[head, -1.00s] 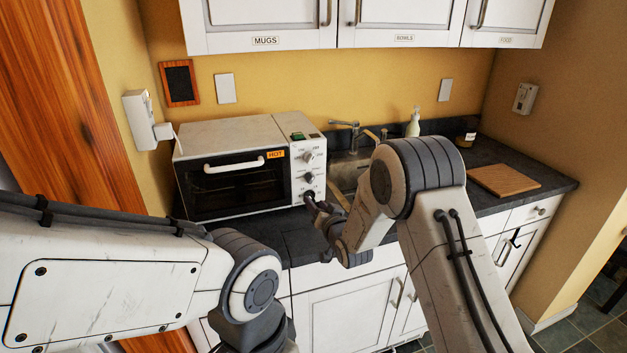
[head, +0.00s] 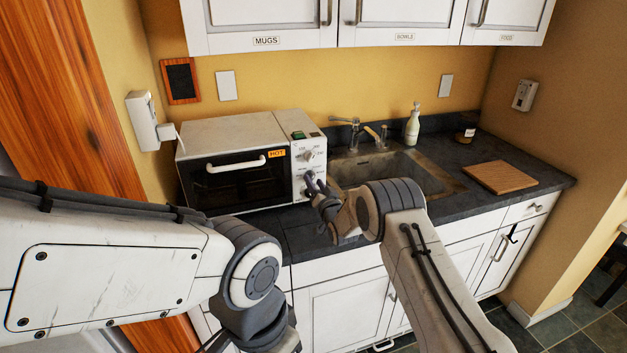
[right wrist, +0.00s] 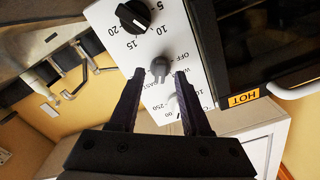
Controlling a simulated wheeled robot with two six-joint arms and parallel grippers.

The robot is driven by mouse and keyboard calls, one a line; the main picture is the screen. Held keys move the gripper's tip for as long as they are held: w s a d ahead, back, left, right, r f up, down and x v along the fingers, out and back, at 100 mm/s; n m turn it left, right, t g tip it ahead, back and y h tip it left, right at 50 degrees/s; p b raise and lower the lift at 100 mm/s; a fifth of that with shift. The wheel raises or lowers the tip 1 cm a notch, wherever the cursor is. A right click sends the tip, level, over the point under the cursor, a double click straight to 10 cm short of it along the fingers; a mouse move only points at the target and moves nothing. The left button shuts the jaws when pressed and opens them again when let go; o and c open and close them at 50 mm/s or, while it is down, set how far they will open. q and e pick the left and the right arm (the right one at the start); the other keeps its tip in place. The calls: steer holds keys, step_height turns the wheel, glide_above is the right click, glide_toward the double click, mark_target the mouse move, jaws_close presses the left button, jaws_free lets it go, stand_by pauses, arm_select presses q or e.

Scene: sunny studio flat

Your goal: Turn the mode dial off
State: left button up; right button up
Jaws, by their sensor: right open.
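The white toaster oven (head: 232,131) stands on the counter, with its knob panel on the right side. In the right wrist view, the mode dial (right wrist: 159,68) is a small grey knob with OFF and other words printed beside it. Where it points is too small to tell. My right gripper (head: 312,183) is open in front of the panel. In the right wrist view its two fingertips (right wrist: 160,74) are on either side of the mode dial; I cannot tell whether they touch it. My left arm shows at the lower left, but its gripper is out of view.
A black timer knob (right wrist: 133,16) and a pale temperature knob (head: 308,155) flank the mode dial. The oven door handle (head: 236,164) sticks out to the left. The sink (head: 440,181), soap bottle (head: 412,128) and cutting board (head: 500,178) are to the right.

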steer(key=shift+w+a, duration=0.15)
steer(key=shift+w, duration=0.3)
jaws_close()
steer(key=shift+n+b, duration=12.1)
steer(key=shift+b, duration=3.55)
